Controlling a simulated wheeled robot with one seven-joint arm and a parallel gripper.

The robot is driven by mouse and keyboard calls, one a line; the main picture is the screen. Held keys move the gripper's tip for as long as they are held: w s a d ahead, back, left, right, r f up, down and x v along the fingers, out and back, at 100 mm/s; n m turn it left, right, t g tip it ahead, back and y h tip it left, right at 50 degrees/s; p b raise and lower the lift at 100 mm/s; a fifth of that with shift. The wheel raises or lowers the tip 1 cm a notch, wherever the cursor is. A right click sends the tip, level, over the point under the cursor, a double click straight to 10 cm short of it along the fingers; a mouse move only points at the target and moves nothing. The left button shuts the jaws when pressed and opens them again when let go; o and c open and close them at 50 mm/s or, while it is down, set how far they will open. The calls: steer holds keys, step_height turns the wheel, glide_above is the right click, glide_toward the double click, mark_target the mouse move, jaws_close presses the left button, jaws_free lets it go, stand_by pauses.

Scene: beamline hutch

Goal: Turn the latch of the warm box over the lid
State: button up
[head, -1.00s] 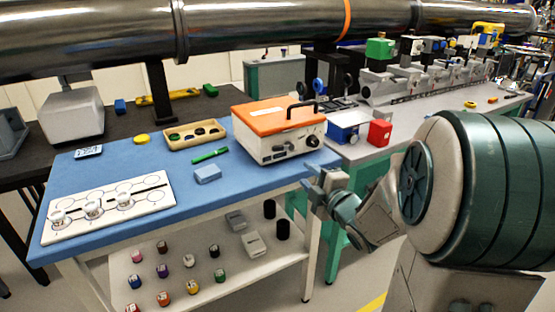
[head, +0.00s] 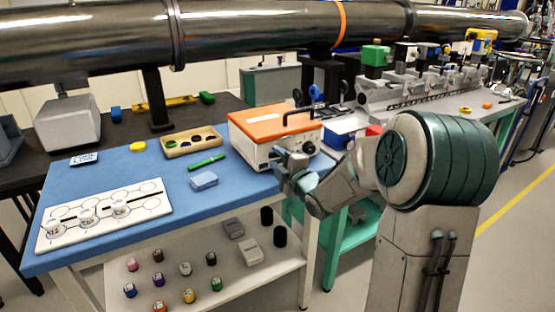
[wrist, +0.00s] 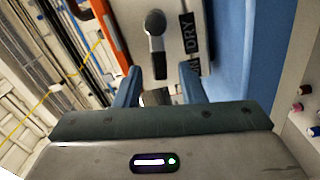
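The warm box (head: 255,146) is a white box with an orange lid (head: 270,121) and a black lid handle (head: 298,113). It stands at the right end of the blue table top, and its lid is closed. In the wrist view, the latch (wrist: 155,32) is a dark lever with a round end on the white front face, beside a "DRY" label. My gripper (head: 281,162) is at the front of the box.
A white board (head: 105,213) is at the table's left. A large pipe runs above.

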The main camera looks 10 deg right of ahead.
steer(key=shift+w, duration=0.25)
jaws_close()
